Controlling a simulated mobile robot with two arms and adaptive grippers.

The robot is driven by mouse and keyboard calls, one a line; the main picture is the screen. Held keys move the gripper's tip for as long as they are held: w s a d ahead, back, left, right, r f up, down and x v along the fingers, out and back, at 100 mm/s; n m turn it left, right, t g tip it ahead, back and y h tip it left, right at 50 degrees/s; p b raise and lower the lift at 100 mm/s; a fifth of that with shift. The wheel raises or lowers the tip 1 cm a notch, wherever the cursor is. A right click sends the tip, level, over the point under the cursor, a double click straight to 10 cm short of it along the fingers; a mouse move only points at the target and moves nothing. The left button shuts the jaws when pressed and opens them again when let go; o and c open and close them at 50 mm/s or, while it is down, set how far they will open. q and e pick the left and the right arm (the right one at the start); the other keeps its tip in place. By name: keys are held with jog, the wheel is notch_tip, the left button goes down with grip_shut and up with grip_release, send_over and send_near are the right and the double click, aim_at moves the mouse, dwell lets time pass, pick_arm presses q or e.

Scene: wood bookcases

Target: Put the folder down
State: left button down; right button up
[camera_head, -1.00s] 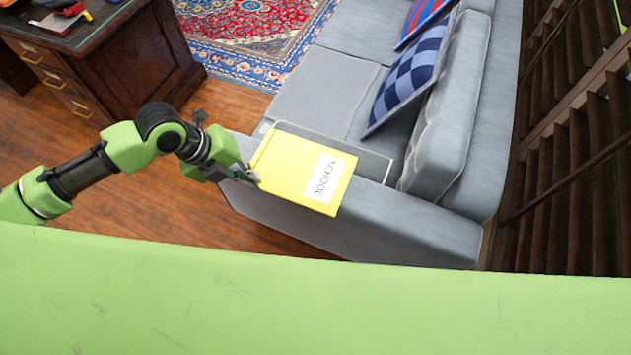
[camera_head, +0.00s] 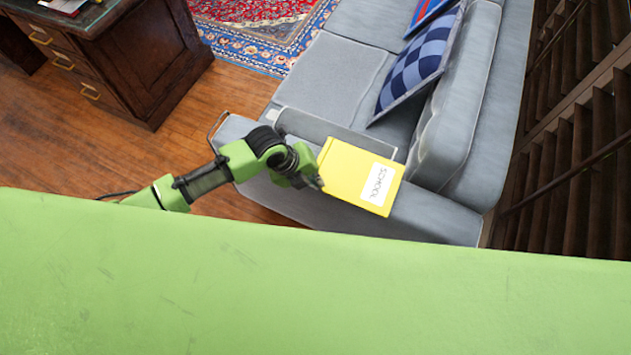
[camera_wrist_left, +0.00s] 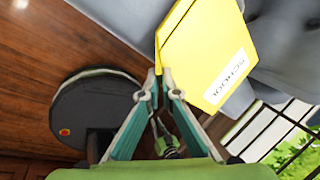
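A yellow folder (camera_head: 347,171) with a white label reading SCHOOL shows in the head view over the near arm of the grey sofa (camera_head: 325,80). My left gripper (camera_head: 317,182) is at the folder's left edge. In the left wrist view, the two fingertips (camera_wrist_left: 161,72) are close together with the edge of the folder (camera_wrist_left: 200,55) between them. The rest of the folder sticks out beyond the fingers. I cannot tell whether its underside touches the sofa arm. My right gripper is not in view.
A checkered blue cushion (camera_head: 415,68) leans on the sofa's backrest, and the seat in front of it is bare. A dark wooden desk (camera_head: 150,75) stands at the upper left. A patterned rug (camera_head: 262,40) lies beyond it. Dark slatted woodwork (camera_head: 570,160) is at the right.

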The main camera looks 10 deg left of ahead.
pick_arm(q)
jog(key=shift+f, duration=0.8)
jog(key=c, duration=2.3)
grip_release()
jog(key=shift+a, duration=0.1)
jog(key=v, duration=1.2)
